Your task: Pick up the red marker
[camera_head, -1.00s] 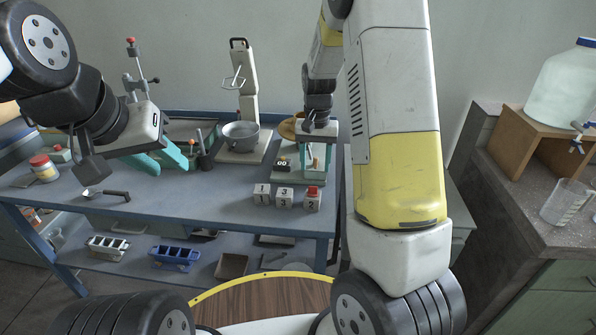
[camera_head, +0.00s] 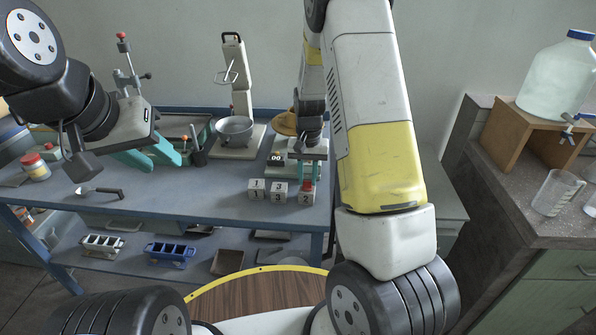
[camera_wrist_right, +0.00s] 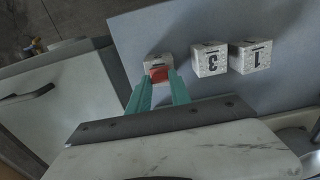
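A small red piece, which I take to be the red marker (camera_head: 306,184), sits on top of the white cube numbered 2 (camera_head: 305,197) near the bench's front edge. In the right wrist view the red marker (camera_wrist_right: 159,75) shows between the tips of my right gripper (camera_wrist_right: 161,78), whose teal fingers are apart. In the head view my right gripper (camera_head: 306,170) points down just above that cube. I cannot tell whether the fingers touch the red marker. My left gripper (camera_head: 152,158) is open and empty over the left part of the bench.
A scale (camera_head: 277,160) is just behind. A metal pot (camera_head: 234,130) on a stand, a spoon (camera_head: 100,191) and a red-lidded jar (camera_head: 36,167) are further left. The bench's front middle is clear.

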